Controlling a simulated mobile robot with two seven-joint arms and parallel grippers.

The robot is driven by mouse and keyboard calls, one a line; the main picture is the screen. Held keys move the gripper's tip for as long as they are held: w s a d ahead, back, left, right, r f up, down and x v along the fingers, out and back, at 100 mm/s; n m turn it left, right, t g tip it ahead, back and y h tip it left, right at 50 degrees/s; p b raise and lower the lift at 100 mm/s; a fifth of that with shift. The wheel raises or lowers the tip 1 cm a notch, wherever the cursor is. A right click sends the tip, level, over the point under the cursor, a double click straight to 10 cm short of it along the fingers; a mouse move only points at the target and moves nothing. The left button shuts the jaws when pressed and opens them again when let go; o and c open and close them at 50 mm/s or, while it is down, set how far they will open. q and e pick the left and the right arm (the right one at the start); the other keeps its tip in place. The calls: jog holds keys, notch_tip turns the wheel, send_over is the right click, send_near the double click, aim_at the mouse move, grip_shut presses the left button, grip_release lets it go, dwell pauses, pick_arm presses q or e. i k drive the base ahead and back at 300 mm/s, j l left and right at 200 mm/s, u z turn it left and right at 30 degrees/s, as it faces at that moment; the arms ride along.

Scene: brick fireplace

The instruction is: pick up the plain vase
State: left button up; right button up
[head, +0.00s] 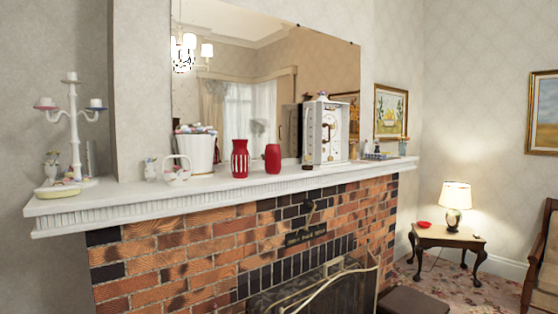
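Two red vases stand upright on the white mantel shelf (110,203), in front of the mirror. The plain vase (273,159) is all red and sits on the right of the pair. The striped vase (240,160) has white vertical stripes and stands to its left, with a small gap between them. Nothing covers the front of the plain vase. Neither of my grippers shows in the head view.
A white pot (196,150) and small white basket (176,172) stand left of the vases. A white-cased clock (329,132) stands to their right. A candelabra (74,130) is at the left end. Below are the brick fireplace (160,262) and a dark stool (412,301).

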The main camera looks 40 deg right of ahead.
aim_at(273, 152)
jog(key=i+l, duration=0.15)
jog(key=l, duration=0.4)
jog(key=i+l, duration=0.1)
jog(key=l, duration=0.4)
jog(key=i+l, duration=0.15)
jog(key=l, duration=0.4)
jog(key=i+l, duration=0.1)
jog(key=l, duration=0.4)
jog(key=i+l, duration=0.15)
jog(key=l, duration=0.4)
jog(key=i+l, duration=0.1)
jog(key=l, duration=0.4)
jog(key=i+l, duration=0.15)
jog(key=l, duration=0.4)
jog(key=i+l, duration=0.15)
jog(key=l, duration=0.4)
jog(key=l+u, duration=0.2)
jog(key=u, duration=0.2)
jog(key=l+u, duration=0.2)
jog(key=u, duration=0.25)
